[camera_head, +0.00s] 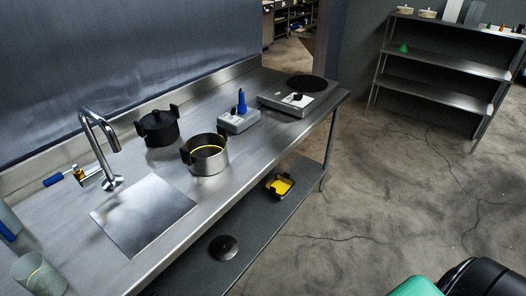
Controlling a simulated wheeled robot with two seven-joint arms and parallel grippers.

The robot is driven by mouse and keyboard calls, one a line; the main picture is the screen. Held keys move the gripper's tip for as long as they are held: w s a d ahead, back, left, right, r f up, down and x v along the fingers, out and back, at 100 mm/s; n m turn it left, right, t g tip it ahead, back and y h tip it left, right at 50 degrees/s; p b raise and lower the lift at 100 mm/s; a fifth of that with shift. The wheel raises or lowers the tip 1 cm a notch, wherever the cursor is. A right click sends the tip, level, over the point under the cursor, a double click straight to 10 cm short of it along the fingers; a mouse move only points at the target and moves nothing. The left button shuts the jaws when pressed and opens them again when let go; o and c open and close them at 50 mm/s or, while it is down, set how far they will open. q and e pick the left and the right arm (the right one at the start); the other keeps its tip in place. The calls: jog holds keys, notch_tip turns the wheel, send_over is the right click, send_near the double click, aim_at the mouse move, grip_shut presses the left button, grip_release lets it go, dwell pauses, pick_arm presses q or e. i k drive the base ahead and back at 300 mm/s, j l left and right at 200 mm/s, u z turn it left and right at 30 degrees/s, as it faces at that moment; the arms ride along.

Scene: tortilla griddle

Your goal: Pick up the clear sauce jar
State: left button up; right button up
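A clear, greenish see-through container (38,274) stands on the steel counter at the bottom left corner. It has a thin yellow line and looks like the sauce jar, but its lower part is cut off by the frame edge, so I cannot be sure. Neither of my grippers is in view, and nothing is seen touching the container.
The steel counter (225,160) holds a faucet (103,145), a black lidded pot (158,129), a steel pot (208,158), a grey device with a blue bottle (241,102), and a black round griddle (307,88). A yellow-filled tray (281,186) and black lid (223,248) lie on the lower shelf. Open floor lies right.

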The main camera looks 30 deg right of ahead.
aim_at(33, 271)
jog(key=z, duration=0.45)
jog(key=u, duration=1.4)
jog(key=j+z, duration=1.25)
jog(key=j, duration=0.2)
jog(key=k, duration=0.05)
